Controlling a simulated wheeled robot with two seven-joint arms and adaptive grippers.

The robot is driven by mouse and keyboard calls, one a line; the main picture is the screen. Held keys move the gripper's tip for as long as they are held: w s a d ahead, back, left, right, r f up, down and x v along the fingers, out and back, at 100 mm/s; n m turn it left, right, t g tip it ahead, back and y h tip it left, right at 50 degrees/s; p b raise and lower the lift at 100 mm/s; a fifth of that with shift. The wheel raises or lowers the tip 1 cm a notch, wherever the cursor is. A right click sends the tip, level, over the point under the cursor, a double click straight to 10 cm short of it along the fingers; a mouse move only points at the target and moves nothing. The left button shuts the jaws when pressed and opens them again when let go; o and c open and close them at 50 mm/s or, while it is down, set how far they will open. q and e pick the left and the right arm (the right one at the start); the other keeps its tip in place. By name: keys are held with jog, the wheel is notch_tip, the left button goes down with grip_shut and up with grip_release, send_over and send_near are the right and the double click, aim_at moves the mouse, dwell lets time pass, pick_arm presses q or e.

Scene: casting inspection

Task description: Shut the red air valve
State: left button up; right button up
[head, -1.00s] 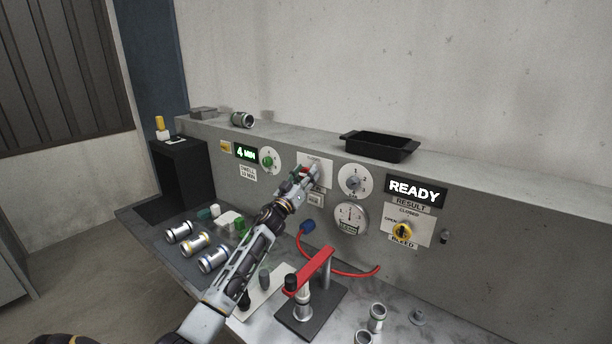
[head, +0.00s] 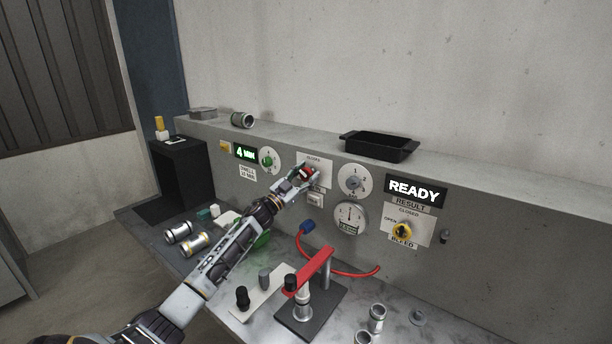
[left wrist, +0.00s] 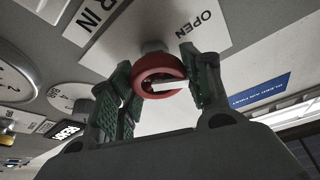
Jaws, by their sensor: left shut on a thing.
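The red air valve (head: 307,171) is a round red knob on a white plate on the grey panel's front. The plate's lettering is partly hidden by the fingers. My right gripper is in neither view.
Below stand a red-handled clamp (head: 312,272) and a red hose (head: 345,270). Metal cylinders (head: 195,244) lie at left under my arm.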

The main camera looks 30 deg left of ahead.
pick_arm(q)
jog(key=m+g+h, duration=0.1)
jog(key=m+h, duration=0.1)
jog(key=m, duration=0.2)
jog(key=m+g+p, duration=0.1)
jog(key=m, duration=0.2)
jog(key=shift+m+h, duration=0.3)
jog(key=shift+h, duration=0.1)
jog(key=m+g, duration=0.1)
jog(key=m, duration=0.2)
jog(key=shift+d+h+p, duration=0.1)
jog(key=shift+h+p, duration=0.2)
jog(key=shift+p, duration=0.1)
jog(key=shift+f+m+g+p, duration=0.15)
jog(key=shift+m+g+p, duration=0.6)
jog(key=shift+m, duration=0.85)
jog(key=shift+f, duration=0.1)
jog(key=o, duration=1.1)
jog(key=shift+c, duration=0.2)
